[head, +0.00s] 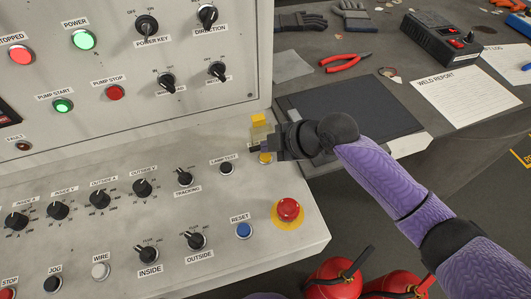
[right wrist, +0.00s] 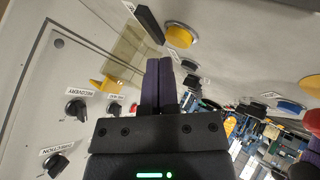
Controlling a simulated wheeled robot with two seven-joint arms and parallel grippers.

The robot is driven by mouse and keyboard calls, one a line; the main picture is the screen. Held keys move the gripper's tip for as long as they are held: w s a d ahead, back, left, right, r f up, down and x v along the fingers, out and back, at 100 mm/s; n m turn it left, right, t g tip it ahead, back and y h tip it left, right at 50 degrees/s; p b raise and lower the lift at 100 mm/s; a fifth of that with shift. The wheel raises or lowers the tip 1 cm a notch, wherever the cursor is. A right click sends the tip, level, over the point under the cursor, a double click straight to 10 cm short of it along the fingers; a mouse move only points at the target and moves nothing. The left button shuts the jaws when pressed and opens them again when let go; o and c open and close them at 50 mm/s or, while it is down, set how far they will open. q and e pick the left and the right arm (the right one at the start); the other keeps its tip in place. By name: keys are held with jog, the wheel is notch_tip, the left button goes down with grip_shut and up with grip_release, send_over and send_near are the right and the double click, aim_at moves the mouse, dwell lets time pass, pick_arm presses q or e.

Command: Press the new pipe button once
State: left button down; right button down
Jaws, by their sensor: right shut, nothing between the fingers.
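A round yellow button (right wrist: 180,35) with a pale metal rim shows in the right wrist view, just beyond my right fingertips. In the head view a sliver of yellow (head: 265,158) shows under my right gripper (head: 256,148), which hides most of it. No label naming it can be read. A clear yellowish flap (right wrist: 130,48) with a yellow tab (right wrist: 105,84) stands beside it; the tab also shows in the head view (head: 259,119). My right gripper is shut and empty in the right wrist view (right wrist: 159,62), apart from the button there. My left gripper is out of view.
The grey console holds several knobs, a black button by the lamp test label (head: 226,168), a blue reset button (head: 244,230) and a red emergency stop (head: 288,209). An upright panel (head: 200,110) rises behind. A dark table (head: 300,65) stands beyond.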

aim_at(269, 156)
dwell(0.7)
jog(key=shift+f, duration=0.45)
jog(key=shift+f+b, duration=0.4)
jog(key=shift+b, duration=0.15)
dwell(0.5)
jog(key=shift+r+p, duration=0.7)
jog(key=shift+r, duration=0.15)
jog(key=shift+r, duration=0.1)
notch_tip(269, 156, up, 5)
jog(key=p, duration=0.4)
